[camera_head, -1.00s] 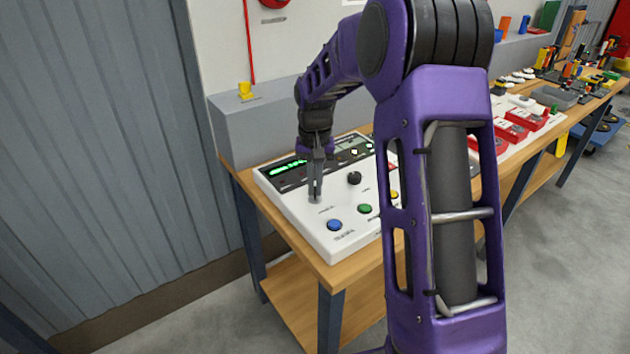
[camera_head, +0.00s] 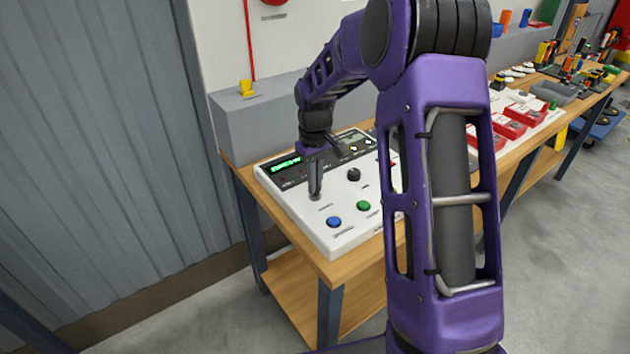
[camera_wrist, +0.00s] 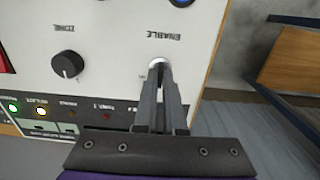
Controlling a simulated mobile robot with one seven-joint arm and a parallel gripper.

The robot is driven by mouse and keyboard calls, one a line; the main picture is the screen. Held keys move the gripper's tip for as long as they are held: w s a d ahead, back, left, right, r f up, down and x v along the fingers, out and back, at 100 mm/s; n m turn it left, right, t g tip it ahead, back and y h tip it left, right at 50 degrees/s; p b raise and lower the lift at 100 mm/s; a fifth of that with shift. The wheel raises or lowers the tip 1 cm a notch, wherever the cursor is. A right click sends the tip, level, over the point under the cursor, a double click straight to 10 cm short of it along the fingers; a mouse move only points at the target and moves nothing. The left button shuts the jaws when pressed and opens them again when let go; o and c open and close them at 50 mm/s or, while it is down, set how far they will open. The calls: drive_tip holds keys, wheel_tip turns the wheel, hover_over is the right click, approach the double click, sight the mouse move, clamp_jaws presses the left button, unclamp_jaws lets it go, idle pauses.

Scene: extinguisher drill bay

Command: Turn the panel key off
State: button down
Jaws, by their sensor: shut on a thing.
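The white control panel (camera_head: 290,205) lies on the wooden bench and also fills the upper left of the wrist view (camera_wrist: 115,50). My gripper (camera_head: 315,195) points down at the panel's left front part. In the wrist view its fingers (camera_wrist: 160,75) are close together over a round silver key switch (camera_wrist: 158,62) beside the label ENABLE. They are shut on the panel key, which is mostly hidden between them, so its angle cannot be read.
A black ZONE knob (camera_head: 353,174), a blue button (camera_head: 333,222) and a green button (camera_head: 363,206) sit near my gripper. A green lit display (camera_head: 286,164) is behind it. A grey ledge with a yellow object (camera_head: 246,88) stands behind the panel. Red boxes (camera_head: 508,128) are farther right.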

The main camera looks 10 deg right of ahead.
idle(0.4)
drive_tip(key=c, duration=1)
unclamp_jaws()
wheel_tip(320, 180, up, 18)
drive_tip(key=shift+f, duration=0.25)
